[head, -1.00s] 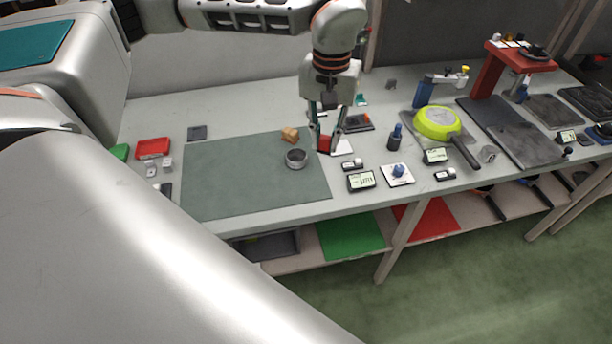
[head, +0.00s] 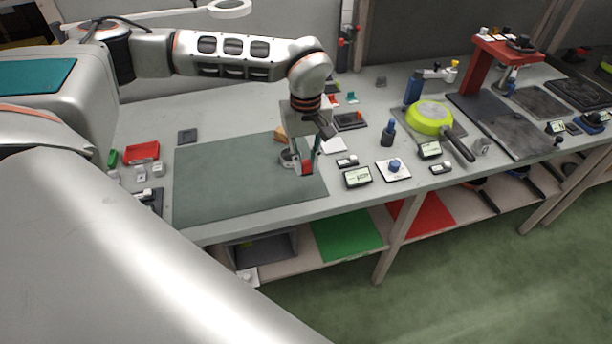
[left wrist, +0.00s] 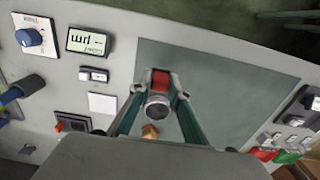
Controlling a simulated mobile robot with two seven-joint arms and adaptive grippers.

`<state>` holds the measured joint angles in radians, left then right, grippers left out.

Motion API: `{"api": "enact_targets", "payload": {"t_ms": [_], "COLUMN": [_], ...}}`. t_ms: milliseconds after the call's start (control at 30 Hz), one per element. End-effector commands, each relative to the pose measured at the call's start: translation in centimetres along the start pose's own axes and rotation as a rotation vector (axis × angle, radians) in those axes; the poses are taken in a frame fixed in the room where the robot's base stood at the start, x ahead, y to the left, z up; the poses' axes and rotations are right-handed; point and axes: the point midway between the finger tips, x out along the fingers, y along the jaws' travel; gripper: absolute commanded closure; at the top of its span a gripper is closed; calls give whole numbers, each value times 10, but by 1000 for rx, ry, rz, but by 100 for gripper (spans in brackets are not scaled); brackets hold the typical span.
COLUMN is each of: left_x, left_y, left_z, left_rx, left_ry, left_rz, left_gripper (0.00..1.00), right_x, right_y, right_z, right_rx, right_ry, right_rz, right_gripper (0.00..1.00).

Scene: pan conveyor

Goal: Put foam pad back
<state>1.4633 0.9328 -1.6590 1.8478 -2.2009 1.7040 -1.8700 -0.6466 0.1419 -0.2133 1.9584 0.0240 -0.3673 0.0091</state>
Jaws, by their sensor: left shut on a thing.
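My left gripper (head: 308,168) is shut on a small red pad, which I take to be the foam pad (head: 307,169). It hangs over the right part of the grey-green mat (head: 225,195). In the left wrist view the red pad (left wrist: 161,80) sits between the fingertips of the left gripper (left wrist: 161,82). A round metal tin (left wrist: 157,110) on the mat shows between the fingers; in the head view it is partly hidden behind the gripper. A small tan block (left wrist: 150,131) lies near the tin. My right gripper is not in view.
A green pan (head: 430,117) stands farther right. A red tray (head: 141,152) is at the left. The mat's left part is clear.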

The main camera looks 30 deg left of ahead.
Motion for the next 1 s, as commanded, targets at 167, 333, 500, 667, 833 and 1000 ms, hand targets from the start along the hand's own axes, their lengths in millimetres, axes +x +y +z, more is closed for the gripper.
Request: {"api": "enact_targets", "payload": {"t_ms": [167,333,500,667,833,1000], "left_x": [12,29,51,53,54,56], "left_y": [0,0,0,1,0,0], "left_z": [0,0,0,-1,0,0], "left_rx": [0,0,-1,0,0,1], "left_ry": [0,-1,-1,1,1,0], "left_rz": [0,-1,-1,2,1,1], "left_gripper": [100,100,100,100,100,66], "right_x": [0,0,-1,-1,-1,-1], "right_y": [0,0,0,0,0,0], "right_z": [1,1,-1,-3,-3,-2], "right_rx": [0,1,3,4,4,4], "right_ry": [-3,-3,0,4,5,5], "right_rz": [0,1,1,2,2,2], "right_gripper": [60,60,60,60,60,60]}}
